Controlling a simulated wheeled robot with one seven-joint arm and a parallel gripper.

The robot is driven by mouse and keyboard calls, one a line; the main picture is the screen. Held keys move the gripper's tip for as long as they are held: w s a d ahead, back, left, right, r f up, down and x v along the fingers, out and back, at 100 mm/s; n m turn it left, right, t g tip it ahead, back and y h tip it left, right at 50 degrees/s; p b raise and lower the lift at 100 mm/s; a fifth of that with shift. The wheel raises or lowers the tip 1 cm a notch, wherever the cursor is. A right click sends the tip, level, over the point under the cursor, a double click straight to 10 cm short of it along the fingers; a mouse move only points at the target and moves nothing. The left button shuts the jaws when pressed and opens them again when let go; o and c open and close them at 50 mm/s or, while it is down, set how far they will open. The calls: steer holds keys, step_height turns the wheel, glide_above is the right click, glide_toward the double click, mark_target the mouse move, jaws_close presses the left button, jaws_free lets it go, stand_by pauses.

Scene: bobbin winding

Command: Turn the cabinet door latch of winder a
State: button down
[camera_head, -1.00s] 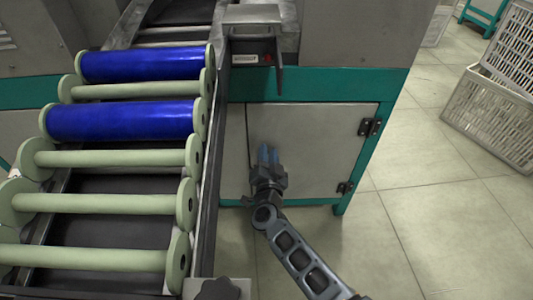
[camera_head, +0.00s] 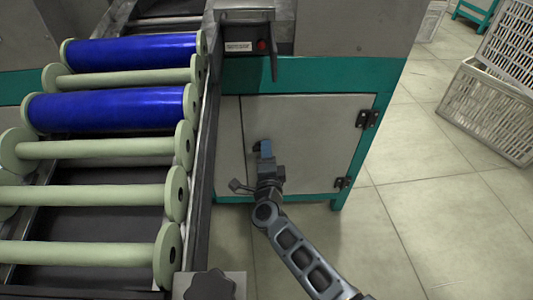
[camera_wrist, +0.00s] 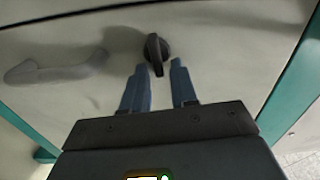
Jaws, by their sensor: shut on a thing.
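The cabinet door (camera_head: 305,145) of the winder is a grey panel in a teal frame and looks closed. Its latch (camera_wrist: 156,46) is a small dark knob with a raised grip, which points nearly up and down in the wrist view. My gripper (camera_head: 264,149) is at the left part of the door, and in the wrist view its two blue fingers (camera_wrist: 158,68) stand on either side of the latch's lower end, shut on it. In the head view the fingers overlap and hide the latch.
A conveyor with blue bobbins (camera_head: 110,95) and bare pale green bobbins (camera_head: 100,195) runs along the left. A shelf with a red button (camera_head: 261,44) overhangs the door. Door hinges (camera_head: 367,118) are at the right. White crates (camera_head: 490,110) stand on the floor, right.

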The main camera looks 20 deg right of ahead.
steer(key=shift+f+m, duration=0.15)
steer(key=shift+m, duration=0.45)
steer(key=c, duration=1.2)
jaws_free()
steer(key=shift+s, duration=0.15)
steer(key=p+v, duration=0.2)
steer(key=v, duration=0.5)
steer(key=shift+s+a+p, duration=0.2)
steer(key=shift+s+p, duration=0.1)
steer(key=shift+p, duration=0.05)
